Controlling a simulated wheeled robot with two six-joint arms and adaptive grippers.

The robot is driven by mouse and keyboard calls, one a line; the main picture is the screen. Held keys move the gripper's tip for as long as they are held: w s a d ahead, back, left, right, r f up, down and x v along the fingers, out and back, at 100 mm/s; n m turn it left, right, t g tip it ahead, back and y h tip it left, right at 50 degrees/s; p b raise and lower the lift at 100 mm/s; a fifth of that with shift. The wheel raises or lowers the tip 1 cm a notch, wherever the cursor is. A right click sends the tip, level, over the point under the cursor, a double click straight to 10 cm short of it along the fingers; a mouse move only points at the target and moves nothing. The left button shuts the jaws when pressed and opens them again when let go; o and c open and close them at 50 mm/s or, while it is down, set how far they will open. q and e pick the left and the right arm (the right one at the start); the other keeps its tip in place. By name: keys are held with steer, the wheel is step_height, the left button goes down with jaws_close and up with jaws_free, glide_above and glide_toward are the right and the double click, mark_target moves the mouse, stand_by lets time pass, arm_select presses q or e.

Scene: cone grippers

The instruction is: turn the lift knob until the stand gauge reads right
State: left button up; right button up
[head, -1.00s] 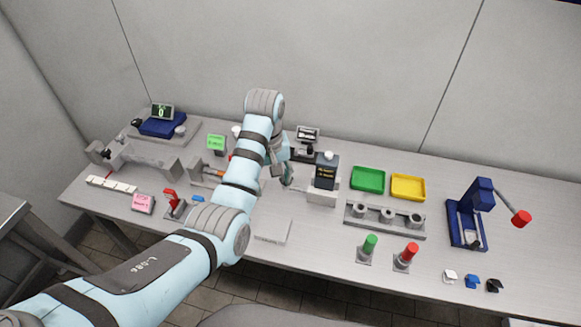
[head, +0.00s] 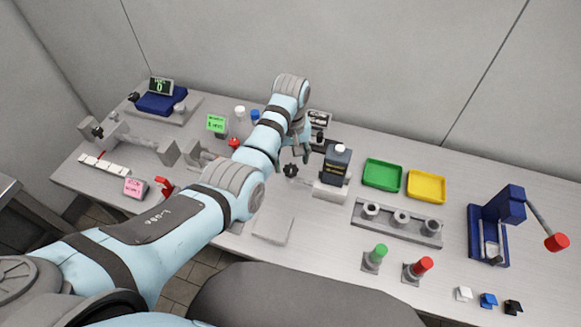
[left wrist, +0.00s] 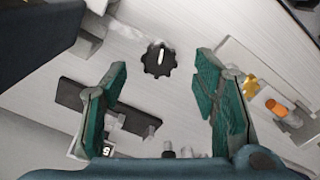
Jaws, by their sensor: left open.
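The black lobed knob (head: 291,171) sits at the left end of a low grey stand (head: 328,191). It also shows in the left wrist view (left wrist: 159,60), with a white mark on its face. A dark box with small yellow text (head: 337,168) stands on the grey stand. I cannot read either text or tell which is the gauge. My left gripper (head: 299,153) is open and empty, just behind and above the knob. In the left wrist view its fingers (left wrist: 160,67) appear on either side of the knob, apart from it. My right gripper is not in view.
Green (head: 382,174) and yellow (head: 426,186) trays and a grey block with several sockets (head: 397,222) lie to the right. A blue lever press (head: 489,222) stands further right.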

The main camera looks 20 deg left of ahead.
mark_target(291, 169)
arm_select(q)
steer(key=f, duration=0.3)
steer(key=shift+w+f+b, duration=0.35)
steer(key=shift+a+f, duration=0.1)
steer(key=shift+f, duration=0.15)
steer(key=shift+s+r, duration=0.2)
steer(key=shift+c, duration=0.7)
steer(key=c, duration=1)
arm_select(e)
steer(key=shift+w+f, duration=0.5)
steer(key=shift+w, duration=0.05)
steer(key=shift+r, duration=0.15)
